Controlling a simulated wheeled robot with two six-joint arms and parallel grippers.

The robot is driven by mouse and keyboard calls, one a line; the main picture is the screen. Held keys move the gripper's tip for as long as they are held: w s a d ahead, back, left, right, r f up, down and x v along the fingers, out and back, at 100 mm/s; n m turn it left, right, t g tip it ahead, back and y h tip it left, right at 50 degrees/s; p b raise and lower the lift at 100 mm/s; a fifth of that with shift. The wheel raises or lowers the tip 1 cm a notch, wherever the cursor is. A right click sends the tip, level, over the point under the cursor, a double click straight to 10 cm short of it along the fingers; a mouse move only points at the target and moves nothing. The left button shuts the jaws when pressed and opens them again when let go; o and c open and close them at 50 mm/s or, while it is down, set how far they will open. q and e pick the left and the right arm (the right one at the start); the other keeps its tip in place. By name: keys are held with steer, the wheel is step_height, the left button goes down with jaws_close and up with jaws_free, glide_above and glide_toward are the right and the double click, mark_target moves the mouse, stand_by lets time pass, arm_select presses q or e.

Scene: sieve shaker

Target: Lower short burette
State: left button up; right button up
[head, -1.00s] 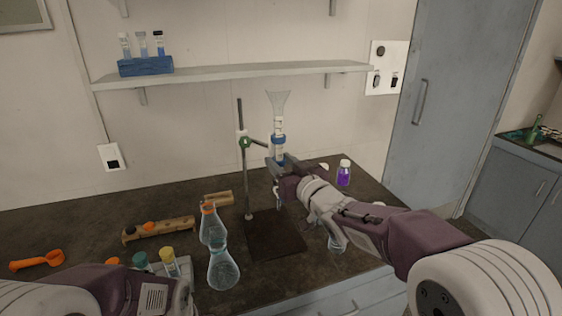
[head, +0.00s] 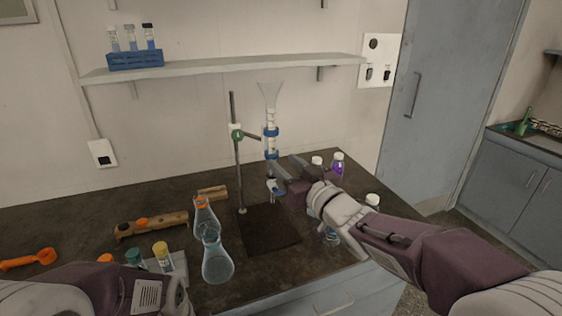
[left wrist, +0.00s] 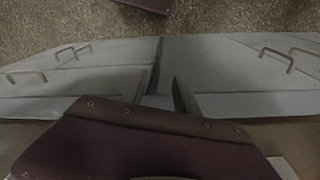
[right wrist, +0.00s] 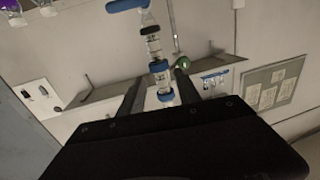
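The burette (head: 270,118) is a clear tube with a flared funnel top, blue rings and a blue stopcock near its lower end. It stands upright beside the stand's rod (head: 237,165), next to the clamp arm. My right gripper (head: 276,173) is open at its lower part, below the blue rings in the head view. In the right wrist view the burette (right wrist: 153,45) shows between the two fingers (right wrist: 158,84), with gaps on both sides. My left gripper (left wrist: 168,90) is empty and open, over the cabinet front. Its fingertips are unclear in the head view.
The stand's dark base (head: 270,232) lies on the bench. Flasks (head: 216,262) stand left of it; a purple bottle (head: 337,164) and other bottles stand right. A wooden rack (head: 150,226) and orange scoop (head: 28,260) lie left. A wall shelf (head: 220,73) hangs behind the funnel top.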

steer(key=s+d+r+p, duration=0.2)
steer(key=s+r+p, duration=0.2)
steer(key=r+p, duration=0.3)
steer(key=shift+s+d, duration=0.15)
steer(key=shift+s, duration=0.05)
